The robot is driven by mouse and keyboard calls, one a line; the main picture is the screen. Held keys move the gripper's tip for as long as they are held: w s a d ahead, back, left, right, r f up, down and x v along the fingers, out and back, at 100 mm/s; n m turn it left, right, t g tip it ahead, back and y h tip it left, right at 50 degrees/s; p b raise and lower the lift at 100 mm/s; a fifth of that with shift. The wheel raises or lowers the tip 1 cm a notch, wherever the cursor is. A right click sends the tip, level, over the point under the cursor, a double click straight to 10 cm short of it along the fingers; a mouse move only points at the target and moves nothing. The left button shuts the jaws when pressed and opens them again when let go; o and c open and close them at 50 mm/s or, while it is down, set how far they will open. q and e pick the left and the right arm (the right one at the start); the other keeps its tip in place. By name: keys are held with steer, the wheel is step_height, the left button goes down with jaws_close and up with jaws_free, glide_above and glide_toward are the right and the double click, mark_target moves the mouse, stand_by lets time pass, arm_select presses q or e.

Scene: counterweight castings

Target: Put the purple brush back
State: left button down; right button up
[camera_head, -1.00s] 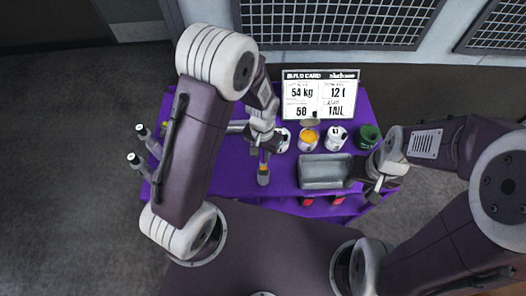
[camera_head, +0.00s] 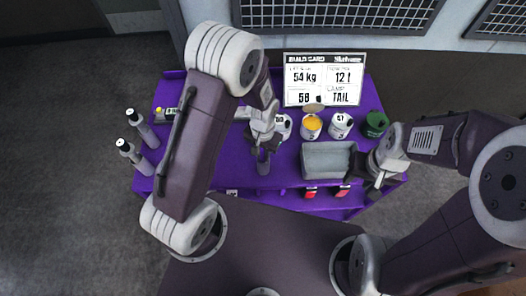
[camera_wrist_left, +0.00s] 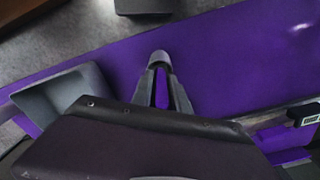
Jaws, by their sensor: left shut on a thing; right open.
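My left gripper (camera_head: 262,151) is over the front middle of the purple bench (camera_head: 285,182). It is shut on a slim thing, which I take to be the purple brush. A grey rounded end (camera_head: 263,168) shows below the fingers, and it also shows in the left wrist view (camera_wrist_left: 158,58). A purple strip (camera_wrist_left: 162,88) shows between the fingers there; I cannot tell handle from bench behind it. My right gripper (camera_head: 379,188) is open and empty, beside the right end of a grey tray (camera_head: 328,174).
A yellow-filled can (camera_head: 311,127), a white can (camera_head: 340,126) and a green can (camera_head: 375,125) stand behind the tray. The build card (camera_head: 324,78) stands at the back. Two grey bottles (camera_head: 147,136) (camera_head: 143,164) stand at the left edge. Red items (camera_head: 310,192) sit at the front.

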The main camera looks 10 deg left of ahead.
arm_select(q)
steer(key=shift+s, duration=0.1)
steer(key=shift+f+b, duration=0.7)
steer(key=shift+f, duration=0.35)
steer(key=c, duration=1.2)
jaws_free()
steer(key=shift+r, duration=0.15)
step_height(320, 180, up, 9)
steer(key=shift+f+b, duration=0.1)
steer(key=shift+b, duration=0.5)
